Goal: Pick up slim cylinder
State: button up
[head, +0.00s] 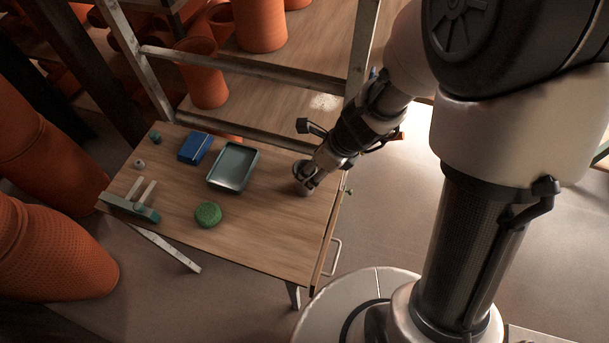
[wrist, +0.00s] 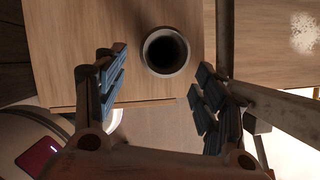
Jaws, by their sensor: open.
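A grey, hollow round cylinder (head: 303,188) stands at the right end of the wooden table, right under my gripper. In the wrist view I look down into its dark open top (wrist: 166,51). My gripper (head: 311,174) points down at it from above. In the wrist view my gripper (wrist: 162,70) is open, with the blue-padded fingers wide apart. The cylinder's mouth shows between and slightly beyond them, with clear gaps on both sides. I cannot tell its height, as the gripper hides part of it in the head view.
The table (head: 270,245) also bears a grey-green tray (head: 233,167), a blue box (head: 195,147), a green round sponge-like thing (head: 208,215), a green block with pale pegs (head: 130,207) and two small cylinders at left. A metal-framed rack (head: 240,67) with orange pots stands close behind.

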aim_at(306, 178)
jog(key=b+x, duration=0.2)
jog(key=x, duration=0.2)
jog(key=shift+a+f, duration=0.15)
jog(key=shift+f, duration=0.25)
jog(key=b+x, duration=0.2)
jog(key=x, duration=0.1)
jog(key=b+x, duration=0.1)
jog(key=shift+w+d+f, duration=0.1)
jog(key=shift+d+f, duration=0.2)
jog(key=shift+f, duration=0.1)
jog(key=shift+w+a+f+b, duration=0.15)
jog(key=shift+f+b, duration=0.15)
jog(key=shift+b, duration=0.1)
jog(key=shift+r, duration=0.1)
jog(key=c, duration=1.3)
